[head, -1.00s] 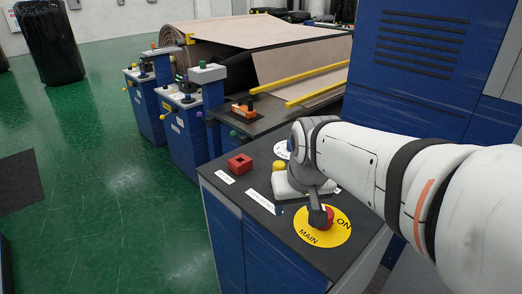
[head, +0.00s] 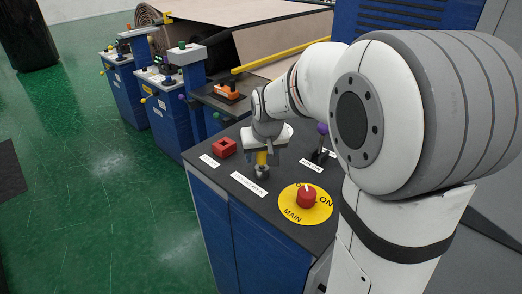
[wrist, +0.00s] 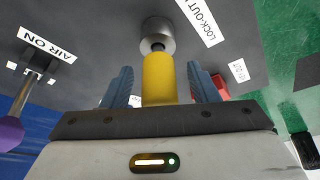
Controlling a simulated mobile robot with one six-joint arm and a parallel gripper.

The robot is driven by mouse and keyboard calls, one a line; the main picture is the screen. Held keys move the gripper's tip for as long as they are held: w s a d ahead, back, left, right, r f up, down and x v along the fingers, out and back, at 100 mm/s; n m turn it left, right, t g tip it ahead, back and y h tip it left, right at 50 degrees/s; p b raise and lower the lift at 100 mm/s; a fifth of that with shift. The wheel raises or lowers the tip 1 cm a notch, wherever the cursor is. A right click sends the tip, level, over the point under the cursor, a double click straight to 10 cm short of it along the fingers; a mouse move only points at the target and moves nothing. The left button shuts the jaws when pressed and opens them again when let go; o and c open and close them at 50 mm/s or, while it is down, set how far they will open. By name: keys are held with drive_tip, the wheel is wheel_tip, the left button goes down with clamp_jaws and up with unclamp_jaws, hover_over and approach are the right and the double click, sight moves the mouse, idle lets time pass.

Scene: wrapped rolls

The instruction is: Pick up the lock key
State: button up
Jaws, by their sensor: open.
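The lock key is a yellow cylinder (head: 261,158) standing upright in a silver metal collar (head: 262,173) on the dark panel top, beside the lock-out label. In the wrist view the yellow key (wrist: 158,80) is between my two blue-grey fingers, with the silver collar (wrist: 158,37) at its far end. My gripper (head: 262,155) points down over the key. In the wrist view my gripper (wrist: 160,84) is open, with a finger on each side of the key and visible gaps between. The near end of the key is hidden by the gripper body.
A red square part (head: 224,147) stands left of the key. A red main knob on a yellow disc (head: 305,205) is at front right. A purple-topped lever (head: 322,130) by the AIR ON label stands to the right. Green floor (head: 90,200) is clear at left.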

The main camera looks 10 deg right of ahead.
drive_tip(key=shift+w+f, duration=0.2)
drive_tip(key=shift+f, duration=0.25)
drive_tip(key=c, duration=1.1)
